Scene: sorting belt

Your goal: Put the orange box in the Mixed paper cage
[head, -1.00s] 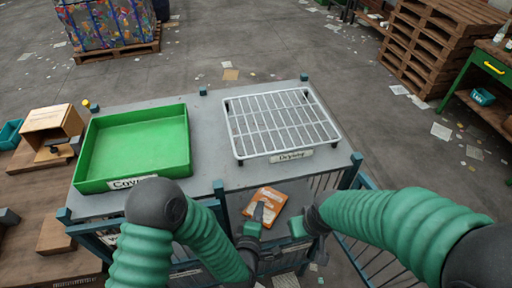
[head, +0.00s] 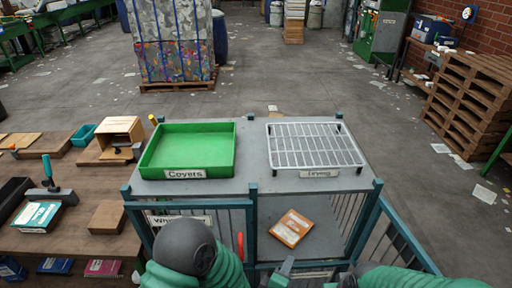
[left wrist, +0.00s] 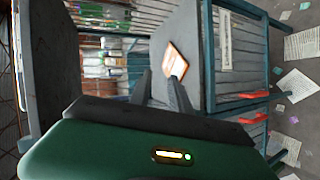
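The orange box (head: 291,228), with a white patch, lies flat on a grey surface inside the right-hand barred compartment, below the drying rack. It also shows beyond my fingers in the left wrist view (left wrist: 175,62). My left gripper (head: 287,266) is low in the head view, just in front of the box and apart from it. In the left wrist view its two fingers (left wrist: 160,88) stand apart with nothing between them. My right arm enters at bottom right; its fingertips are cut off or hidden. I cannot read a "Mixed paper" label.
A green tray marked Covers (head: 188,151) and a white wire rack marked Drying (head: 315,147) stand on the grey top. The left compartment has a partly hidden label (head: 180,220) and a red handle (head: 240,246). Blue-green posts and bars surround the compartments.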

